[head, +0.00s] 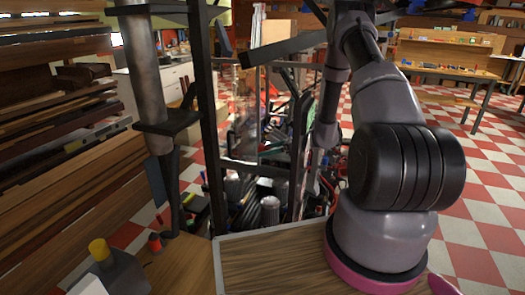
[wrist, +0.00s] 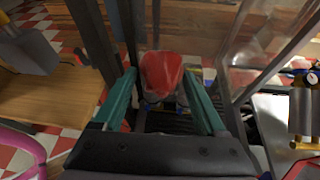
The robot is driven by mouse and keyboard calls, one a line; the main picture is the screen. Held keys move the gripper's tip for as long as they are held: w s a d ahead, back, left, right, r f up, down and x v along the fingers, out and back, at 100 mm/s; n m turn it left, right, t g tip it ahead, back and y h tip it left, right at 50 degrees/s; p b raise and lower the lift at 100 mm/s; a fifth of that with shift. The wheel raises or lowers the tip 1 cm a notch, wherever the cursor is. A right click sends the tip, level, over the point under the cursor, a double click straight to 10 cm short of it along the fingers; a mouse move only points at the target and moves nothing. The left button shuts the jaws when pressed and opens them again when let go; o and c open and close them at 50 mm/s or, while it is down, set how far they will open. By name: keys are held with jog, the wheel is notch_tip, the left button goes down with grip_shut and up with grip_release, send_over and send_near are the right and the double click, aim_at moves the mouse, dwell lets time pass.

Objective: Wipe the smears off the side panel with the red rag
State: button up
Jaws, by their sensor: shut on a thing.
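My gripper (wrist: 160,80) is in the wrist view, its two teal fingers on either side of a bunched red rag (wrist: 162,73). The rag sits between the fingertips and the fingers are closed on it. A clear side panel (wrist: 252,38) in a dark frame stands to the right of the rag in the wrist view. The rag looks apart from it. What seems to be the same clear panel (head: 244,120) shows in the head view, left of my arm. I cannot make out smears on it. The gripper and rag are not clear in the head view, among dark bars and clutter.
Dark upright posts (head: 207,120) and crossbars stand close around my arm. A wooden board (wrist: 45,92) lies left of the gripper in the wrist view. Stacked planks (head: 60,150) fill the left of the head view. Red and white floor (head: 485,180) is open at right.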

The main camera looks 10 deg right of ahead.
aim_at(247, 140)
jog(key=shift+w+a, duration=0.45)
jog(key=shift+a, duration=0.35)
jog(key=shift+w+a, duration=0.45)
jog(key=shift+a, duration=0.35)
jog(key=shift+w+a, duration=0.45)
jog(key=shift+a, duration=0.35)
jog(key=shift+w+a, duration=0.35)
jog(key=shift+a, duration=0.25)
jog(key=shift+w+a, duration=0.3)
jog(key=shift+a, duration=0.3)
jog(key=shift+w+d, duration=0.5)
jog(key=shift+w, duration=0.25)
jog(key=shift+w+d, duration=0.5)
jog(key=shift+w, duration=0.2)
jog(key=shift+w+d+r, duration=0.1)
jog(key=shift+w+d, duration=0.2)
jog(key=shift+w, duration=0.35)
jog(key=shift+w+d+f, duration=0.1)
jog(key=shift+w+d, duration=0.15)
jog(key=shift+w, duration=0.35)
jog(key=shift+w+d+r, duration=0.1)
jog(key=shift+w+d, duration=0.2)
jog(key=shift+w, duration=0.35)
jog(key=shift+w+d, duration=0.4)
jog(key=shift+w, duration=0.25)
jog(key=shift+w+d, duration=0.35)
jog(key=shift+w, duration=0.25)
jog(key=shift+d, duration=0.1)
jog(key=shift+s, duration=0.1)
